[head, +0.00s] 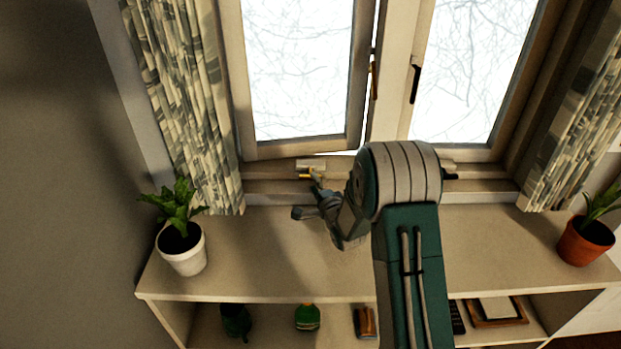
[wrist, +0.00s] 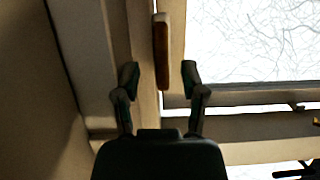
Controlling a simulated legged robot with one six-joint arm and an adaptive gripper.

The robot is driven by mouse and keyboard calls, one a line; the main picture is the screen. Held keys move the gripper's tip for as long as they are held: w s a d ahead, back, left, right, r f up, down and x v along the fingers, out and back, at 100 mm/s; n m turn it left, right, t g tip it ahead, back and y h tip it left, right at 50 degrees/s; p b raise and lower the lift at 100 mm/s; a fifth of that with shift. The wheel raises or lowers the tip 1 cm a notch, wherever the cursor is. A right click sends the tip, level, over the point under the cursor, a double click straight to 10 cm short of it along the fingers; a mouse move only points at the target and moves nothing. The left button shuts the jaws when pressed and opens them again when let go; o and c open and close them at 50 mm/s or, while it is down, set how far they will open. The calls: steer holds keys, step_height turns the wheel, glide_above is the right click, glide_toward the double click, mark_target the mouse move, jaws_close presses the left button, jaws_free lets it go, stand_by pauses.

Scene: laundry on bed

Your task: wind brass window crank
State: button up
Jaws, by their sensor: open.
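The brass crank (head: 312,174) shows small at the foot of the left window sash in the head view, just below a pale housing (head: 311,164). My gripper (head: 308,197) is close beside it, over the sill, and partly covers that area. In the wrist view my gripper (wrist: 160,74) is open, with one finger on each side of a brown, upright bar (wrist: 162,50). Gaps show between the bar and both fingers. The bar looks like part of the crank, but I cannot tell for sure. The left window sash (head: 300,149) stands slightly ajar.
A white-potted plant (head: 182,250) stands at the left of the shelf top (head: 270,265), and a terracotta-potted plant (head: 585,241) at the right. Curtains (head: 180,90) hang at both sides. The shelf top between the pots is clear. Several small items sit on the shelf below.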

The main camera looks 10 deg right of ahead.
mark_target(310, 180)
steer(key=shift+w+a, duration=0.2)
steer(key=shift+w, duration=0.65)
steer(key=shift+w+a, duration=0.15)
steer(key=shift+w, duration=0.65)
steer(key=shift+c, duration=0.3)
jaws_close()
steer(key=shift+s+n, duration=0.1)
steer(key=shift+n, duration=0.2)
steer(key=n+g, duration=0.1)
steer(key=n, duration=0.2)
steer(key=shift+f+g+h, duration=0.1)
steer(key=shift+g+h, duration=0.2)
steer(key=n+g+h, duration=0.1)
steer(key=n, duration=0.2)
steer(key=shift+n+h, duration=0.3)
steer(key=shift+n, duration=0.1)
steer(key=n+g+h, duration=0.1)
steer(key=n, duration=0.2)
steer(key=shift+h, duration=0.3)
steer(key=shift+f+n+g+h, duration=0.1)
steer(key=shift+n+g+h, duration=0.3)
steer(key=shift+n+h, duration=0.9)
